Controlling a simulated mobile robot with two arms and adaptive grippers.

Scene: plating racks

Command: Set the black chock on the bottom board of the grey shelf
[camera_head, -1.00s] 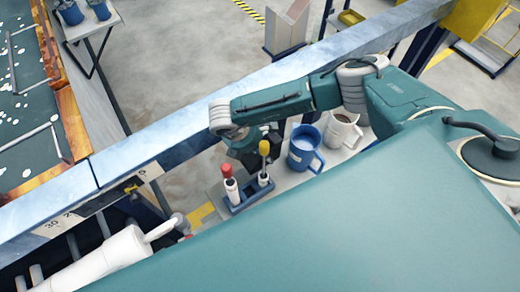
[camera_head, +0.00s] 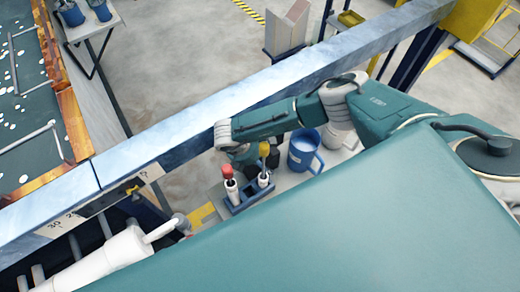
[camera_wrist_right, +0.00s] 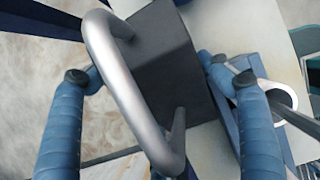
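The black chock (camera_wrist_right: 171,60) is a dark block with a bent grey metal handle (camera_wrist_right: 128,88). In the right wrist view it lies between the two blue fingers of my right gripper (camera_wrist_right: 147,75). The fingers are apart, one on each side of the handle, with visible gaps. In the head view my right gripper (camera_head: 245,156) is low over the light bench, behind a small blue rack and mostly hidden by my arm. I cannot make out the chock clearly there. I cannot identify the grey shelf in either view.
A blue rack (camera_head: 248,194) holding red-topped and yellow-topped tools stands close to my right gripper; a blue mug (camera_head: 304,152) is to its right. A long pale beam (camera_head: 205,118) runs behind the bench. Open floor (camera_head: 190,50) lies beyond.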

